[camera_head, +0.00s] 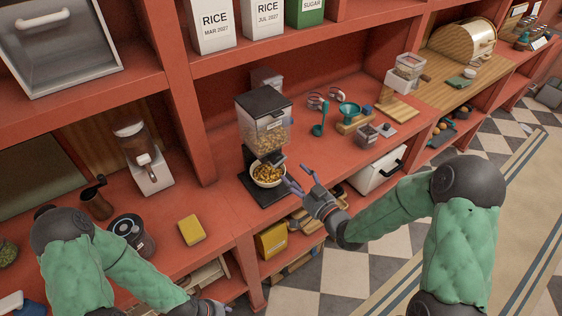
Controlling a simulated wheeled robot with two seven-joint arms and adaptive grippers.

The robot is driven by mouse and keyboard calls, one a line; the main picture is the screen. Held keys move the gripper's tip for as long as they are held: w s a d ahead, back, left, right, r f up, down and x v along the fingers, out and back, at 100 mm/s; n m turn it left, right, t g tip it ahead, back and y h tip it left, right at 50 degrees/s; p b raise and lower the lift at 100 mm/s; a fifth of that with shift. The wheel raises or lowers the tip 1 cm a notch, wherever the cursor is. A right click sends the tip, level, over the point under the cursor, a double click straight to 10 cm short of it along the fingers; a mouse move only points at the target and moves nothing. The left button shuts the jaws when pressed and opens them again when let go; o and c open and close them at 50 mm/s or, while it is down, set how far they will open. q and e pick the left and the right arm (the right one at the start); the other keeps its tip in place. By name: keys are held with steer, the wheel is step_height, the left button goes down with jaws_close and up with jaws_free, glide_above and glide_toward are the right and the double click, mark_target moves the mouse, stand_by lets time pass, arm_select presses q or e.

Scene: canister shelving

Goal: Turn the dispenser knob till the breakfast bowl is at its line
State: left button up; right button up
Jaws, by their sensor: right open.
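The dispenser (265,122) stands on the red shelf, with a clear hopper part full of cereal and a black lid and base. The white breakfast bowl (254,180) sits under its outlet and holds yellow-brown cereal; its line cannot be made out. A dark grey part at the outlet (278,158) may be the knob, but it is too small to be sure. My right gripper (297,180) is open and empty, just right of the bowl, with its fingers pointing toward the dispenser. My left gripper (222,309) is at the bottom edge, mostly cut off.
A yellow sponge-like block (192,230) lies on the left counter.

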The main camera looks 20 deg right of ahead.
mark_target(281, 164)
steer(key=x, duration=0.8)
steer(key=shift+w, duration=0.1)
steer(key=shift+f, duration=0.1)
steer(key=c, duration=1.1)
